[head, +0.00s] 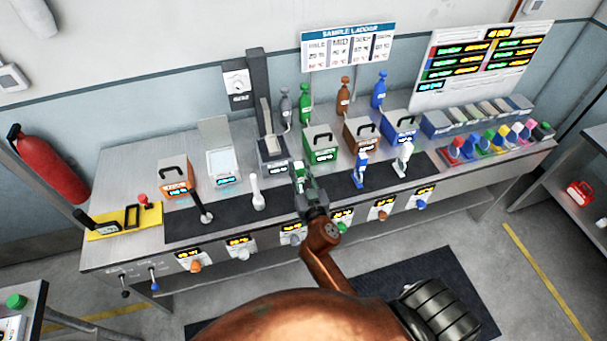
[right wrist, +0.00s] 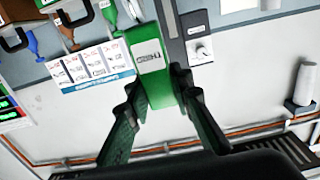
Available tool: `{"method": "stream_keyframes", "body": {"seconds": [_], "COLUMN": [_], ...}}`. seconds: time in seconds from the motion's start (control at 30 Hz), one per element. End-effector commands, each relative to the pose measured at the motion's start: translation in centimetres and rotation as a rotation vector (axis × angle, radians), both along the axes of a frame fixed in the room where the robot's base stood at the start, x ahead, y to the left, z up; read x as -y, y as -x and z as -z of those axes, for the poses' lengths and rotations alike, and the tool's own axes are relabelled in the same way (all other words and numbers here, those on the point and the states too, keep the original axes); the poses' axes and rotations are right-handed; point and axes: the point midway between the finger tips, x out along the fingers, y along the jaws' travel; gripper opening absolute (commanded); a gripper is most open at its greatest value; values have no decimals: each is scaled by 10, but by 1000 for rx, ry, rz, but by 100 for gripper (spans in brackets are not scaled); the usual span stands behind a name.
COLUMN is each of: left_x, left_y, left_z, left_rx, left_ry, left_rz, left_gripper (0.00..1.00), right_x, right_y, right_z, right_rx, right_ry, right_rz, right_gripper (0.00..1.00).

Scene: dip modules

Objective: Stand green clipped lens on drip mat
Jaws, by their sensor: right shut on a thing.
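My right gripper (head: 303,187) is shut on a green piece (head: 298,172) with a pale label, which looks like the green clipped lens. In the right wrist view this green lens (right wrist: 150,62) sits between the two fingers of my right gripper (right wrist: 152,100). The dark drip mat (head: 230,213) runs along the front of the steel counter. The lens is over or close to the mat's middle. I cannot tell whether it touches the mat, because the gripper hides its lower part. My left gripper is not in view.
A white bottle-shaped piece (head: 256,192) stands left of the gripper. A blue piece (head: 360,168) and a white-and-green piece (head: 403,160) stand to the right. Behind are a green box (head: 320,146) and a dark column (head: 262,95).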

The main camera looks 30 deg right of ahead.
Motion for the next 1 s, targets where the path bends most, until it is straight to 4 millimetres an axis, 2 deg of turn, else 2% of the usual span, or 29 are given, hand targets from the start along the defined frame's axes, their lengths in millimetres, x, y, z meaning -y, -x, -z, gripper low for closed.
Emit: {"method": "stream_keyframes", "body": {"seconds": [0.03,0.1,0.23,0.47,0.7,0.8,1.0], "left_x": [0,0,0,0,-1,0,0], "left_y": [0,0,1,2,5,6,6], "left_z": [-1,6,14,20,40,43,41], "left_rx": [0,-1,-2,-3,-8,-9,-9], "left_ry": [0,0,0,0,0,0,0], "left_rz": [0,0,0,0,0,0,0], "left_gripper": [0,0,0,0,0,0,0], "right_x": [9,16,27,36,41,41,40], "right_y": [-10,-18,-31,-41,-46,-46,-46], "right_z": [5,22,44,58,92,98,95], "right_rx": [-1,-2,-1,1,-2,-1,0], "right_ry": [5,1,1,0,0,-1,0], "right_rz": [0,1,0,-3,-2,-2,-3], "right_gripper": [0,0,0,0,0,0,0]}}
